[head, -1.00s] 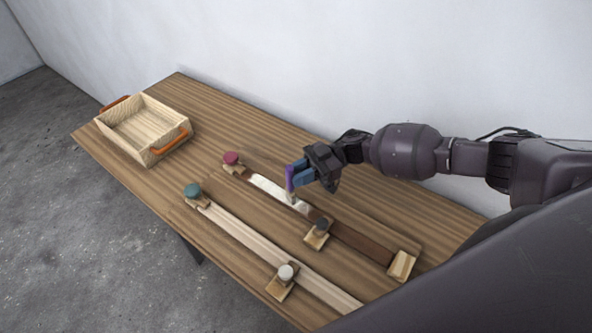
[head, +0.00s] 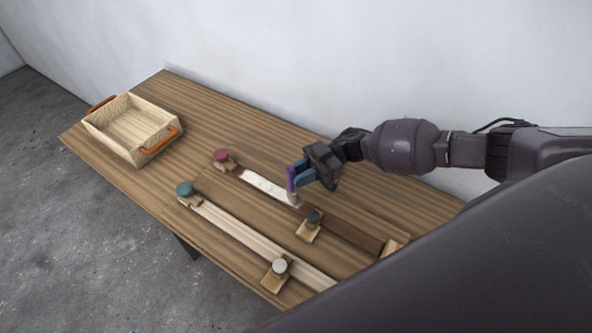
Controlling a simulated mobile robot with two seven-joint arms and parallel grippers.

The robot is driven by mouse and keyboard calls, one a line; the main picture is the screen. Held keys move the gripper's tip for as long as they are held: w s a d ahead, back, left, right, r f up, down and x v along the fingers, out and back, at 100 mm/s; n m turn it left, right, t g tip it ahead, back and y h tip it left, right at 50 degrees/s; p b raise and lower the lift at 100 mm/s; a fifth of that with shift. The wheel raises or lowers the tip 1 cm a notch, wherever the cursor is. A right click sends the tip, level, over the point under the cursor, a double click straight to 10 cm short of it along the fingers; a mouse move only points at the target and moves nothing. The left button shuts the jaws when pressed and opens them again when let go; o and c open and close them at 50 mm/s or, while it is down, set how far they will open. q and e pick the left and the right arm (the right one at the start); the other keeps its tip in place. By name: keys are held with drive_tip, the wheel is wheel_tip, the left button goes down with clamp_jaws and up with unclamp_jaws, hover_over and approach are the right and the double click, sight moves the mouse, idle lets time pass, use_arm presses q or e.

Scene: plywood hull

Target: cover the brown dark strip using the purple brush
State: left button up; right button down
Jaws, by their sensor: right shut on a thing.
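The dark brown strip (head: 352,233) runs diagonally across the table from upper left to lower right. A stretch of it toward its upper-left end is white (head: 264,185); a short brown bit shows beyond that near the red knob. My right gripper (head: 302,175) is shut on the purple brush (head: 291,179), whose bristles point down at the lower-right end of the white stretch. I cannot tell for sure whether they touch the strip. My left gripper is not in view.
A dark knob on a wooden block (head: 309,228) sits at the strip, just right of the brush. A red knob (head: 221,155) stands at its far end. A pale strip (head: 240,231) with a teal knob (head: 184,189) and a grey knob (head: 279,266) lies in front. A wooden crate (head: 156,154) stands left.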

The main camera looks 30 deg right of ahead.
drive_tip(key=shift+s+d+p, duration=0.35)
drive_tip(key=shift+s+d, duration=0.05)
drive_tip(key=shift+s, duration=0.25)
drive_tip(key=shift+s, duration=0.1)
drive_tip(key=shift+s+d+p, duration=0.4)
drive_tip(key=shift+s+d, duration=0.1)
drive_tip(key=shift+s, duration=0.3)
drive_tip(key=shift+r, duration=0.1)
drive_tip(key=shift+r, duration=2.95)
